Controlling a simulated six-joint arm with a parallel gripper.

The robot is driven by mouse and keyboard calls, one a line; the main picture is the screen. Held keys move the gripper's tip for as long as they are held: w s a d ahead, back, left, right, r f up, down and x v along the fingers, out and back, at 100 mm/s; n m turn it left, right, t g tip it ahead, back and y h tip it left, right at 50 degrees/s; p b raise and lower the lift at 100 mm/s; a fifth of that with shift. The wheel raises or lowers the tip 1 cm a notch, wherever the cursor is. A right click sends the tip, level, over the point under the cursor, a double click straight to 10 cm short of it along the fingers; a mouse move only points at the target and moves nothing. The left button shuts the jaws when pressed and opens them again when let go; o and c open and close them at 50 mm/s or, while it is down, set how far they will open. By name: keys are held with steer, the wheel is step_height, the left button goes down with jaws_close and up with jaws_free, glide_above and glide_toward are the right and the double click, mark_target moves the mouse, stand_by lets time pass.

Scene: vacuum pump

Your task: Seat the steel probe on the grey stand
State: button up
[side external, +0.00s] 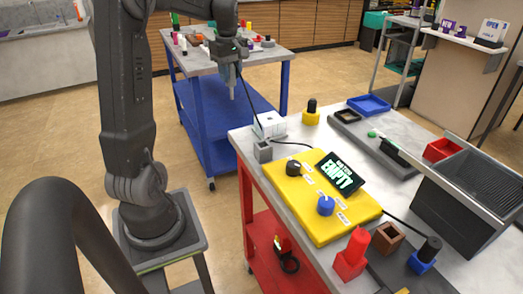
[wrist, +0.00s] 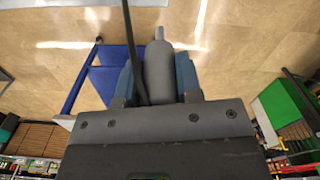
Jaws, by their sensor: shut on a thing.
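My gripper (side external: 229,70) is shut on the steel probe (side external: 232,90) and holds it tip down in the air, to the left of and higher in the picture than the work table. In the wrist view the grey probe (wrist: 159,72) sits between the two blue-grey fingers (wrist: 158,85). A black cable (wrist: 132,50) runs beside it. The grey stand (side external: 263,151) is a small block at the left corner of the work table, apart from the probe. Its top looks open, but too small to see into.
A white box (side external: 270,124) stands just behind the stand; the black cable hangs from my gripper towards it. A blue cart (side external: 205,118) stands behind.

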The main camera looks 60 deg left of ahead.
steer(key=w+d, duration=0.3)
steer(key=d, duration=1.3)
glide_above(263, 150)
steer(key=w+a, duration=0.1)
steer(key=a, duration=0.1)
step_height(263, 150, down, 6)
steer(key=shift+f, duration=2.75)
stand_by(1.4)
steer(key=o, duration=1)
steer(key=shift+o, duration=0.2)
